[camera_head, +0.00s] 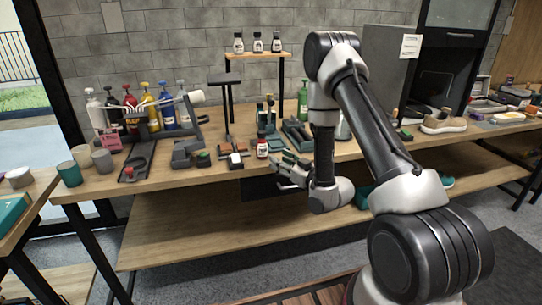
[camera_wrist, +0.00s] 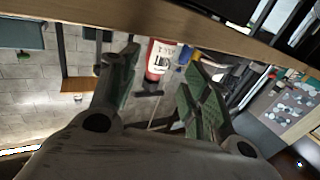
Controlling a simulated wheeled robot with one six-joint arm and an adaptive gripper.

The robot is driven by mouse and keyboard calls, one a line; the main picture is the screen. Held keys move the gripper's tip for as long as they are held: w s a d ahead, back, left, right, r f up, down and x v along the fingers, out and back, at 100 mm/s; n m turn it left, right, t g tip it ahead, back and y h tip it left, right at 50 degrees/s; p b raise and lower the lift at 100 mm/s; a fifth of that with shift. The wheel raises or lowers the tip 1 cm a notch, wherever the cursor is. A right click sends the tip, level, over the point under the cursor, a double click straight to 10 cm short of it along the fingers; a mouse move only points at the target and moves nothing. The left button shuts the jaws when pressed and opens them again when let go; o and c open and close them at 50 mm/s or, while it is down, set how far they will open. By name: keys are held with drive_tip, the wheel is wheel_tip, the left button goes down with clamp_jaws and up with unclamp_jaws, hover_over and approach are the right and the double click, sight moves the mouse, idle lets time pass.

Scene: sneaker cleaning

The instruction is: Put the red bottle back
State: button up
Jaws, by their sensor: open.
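A small red bottle (camera_head: 262,149) with a white label stands upright near the front edge of the wooden workbench (camera_head: 215,171). My gripper (camera_head: 281,165) is just right of it at the bench's front edge, fingers pointing toward it. In the wrist view, which looks upside down, the red bottle (camera_wrist: 158,59) shows between and beyond the two green-padded fingers. The fingers are spread apart and I see no contact with the bottle. A small raised shelf (camera_head: 243,56) at the back wall holds three small dark bottles with white labels (camera_head: 258,43).
Grey-green holders (camera_head: 296,134) stand behind my gripper.

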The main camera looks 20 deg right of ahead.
drive_tip(key=s+d+r+m+g+h, duration=0.1)
drive_tip(key=s+d+r+g+h, duration=0.3)
drive_tip(key=r, duration=0.5)
drive_tip(key=s+d+r+g+h, duration=0.1)
drive_tip(key=s+d+r+h, duration=0.15)
drive_tip(key=d+r, duration=0.45)
drive_tip(key=s+r+m+g+h, duration=0.1)
drive_tip(key=s+r+m+g, duration=0.1)
drive_tip(key=s, duration=1.3)
drive_tip(key=s+r+m+g, duration=0.2)
drive_tip(key=s+r+g, duration=0.3)
drive_tip(key=s, duration=0.9)
drive_tip(key=shift+s+a+r+h, duration=0.35)
drive_tip(key=shift+a+r, duration=0.05)
drive_tip(key=shift+r, duration=0.45)
